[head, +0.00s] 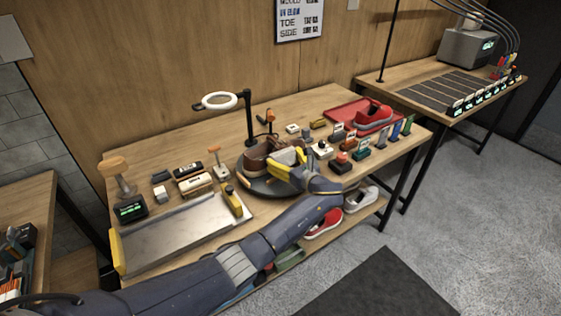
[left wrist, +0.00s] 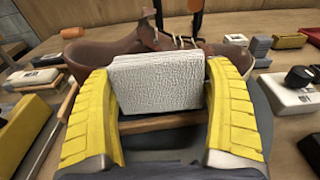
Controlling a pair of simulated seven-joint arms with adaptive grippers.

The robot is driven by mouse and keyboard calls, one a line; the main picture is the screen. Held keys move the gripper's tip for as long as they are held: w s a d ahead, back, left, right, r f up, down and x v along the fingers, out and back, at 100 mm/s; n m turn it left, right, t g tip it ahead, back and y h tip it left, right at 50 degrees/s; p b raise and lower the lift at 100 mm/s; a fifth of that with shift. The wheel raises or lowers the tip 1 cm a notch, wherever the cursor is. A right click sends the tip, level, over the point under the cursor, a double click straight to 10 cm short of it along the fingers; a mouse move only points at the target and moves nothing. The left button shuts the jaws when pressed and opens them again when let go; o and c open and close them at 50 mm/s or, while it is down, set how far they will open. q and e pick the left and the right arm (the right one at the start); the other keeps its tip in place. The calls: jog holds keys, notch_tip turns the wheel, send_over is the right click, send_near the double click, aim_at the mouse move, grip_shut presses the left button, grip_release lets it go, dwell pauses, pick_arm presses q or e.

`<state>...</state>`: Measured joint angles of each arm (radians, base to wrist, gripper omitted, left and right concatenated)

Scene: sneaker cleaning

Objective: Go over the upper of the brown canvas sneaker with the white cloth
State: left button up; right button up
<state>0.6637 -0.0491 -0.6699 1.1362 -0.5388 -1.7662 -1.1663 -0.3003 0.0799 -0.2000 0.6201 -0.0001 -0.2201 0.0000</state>
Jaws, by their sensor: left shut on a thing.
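The brown canvas sneaker (head: 256,158) sits on a dark round stand (head: 248,178) near the middle of the table. It also shows in the left wrist view (left wrist: 95,50), behind the cloth, with pale laces on top. My left gripper (head: 287,158) is at the sneaker's right side in the head view. Its yellow fingers (left wrist: 162,100) are shut on the white cloth (left wrist: 157,82), a folded, textured pad. The cloth hides part of the sneaker; I cannot tell whether they touch. My right gripper is not in view.
A ring lamp (head: 220,101) stands behind the sneaker. A metal tray (head: 175,240) and brushes lie to the left. Several small bottles and boxes crowd the right, before a red tray (head: 345,111) with a red sneaker (head: 373,115). More shoes sit on the shelf below.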

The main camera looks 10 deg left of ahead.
aim_at(263, 164)
pick_arm(q)
jog(key=shift+w+d, duration=1.3)
jog(key=shift+w, duration=0.3)
jog(key=shift+s+a+f, duration=0.1)
jog(key=shift+s+a, duration=2.2)
jog(key=shift+a, duration=0.1)
jog(key=shift+s+a, duration=0.2)
jog(key=shift+c, duration=0.5)
jog(key=shift+s+a, duration=0.7)
jog(key=shift+s, duration=0.25)
jog(key=shift+s+a, duration=0.65)
jog(key=shift+s, duration=0.25)
jog(key=shift+r+v, duration=0.2)
jog(key=shift+v, duration=1.3)
jog(key=shift+r+v, duration=0.2)
jog(key=shift+v, duration=1.3)
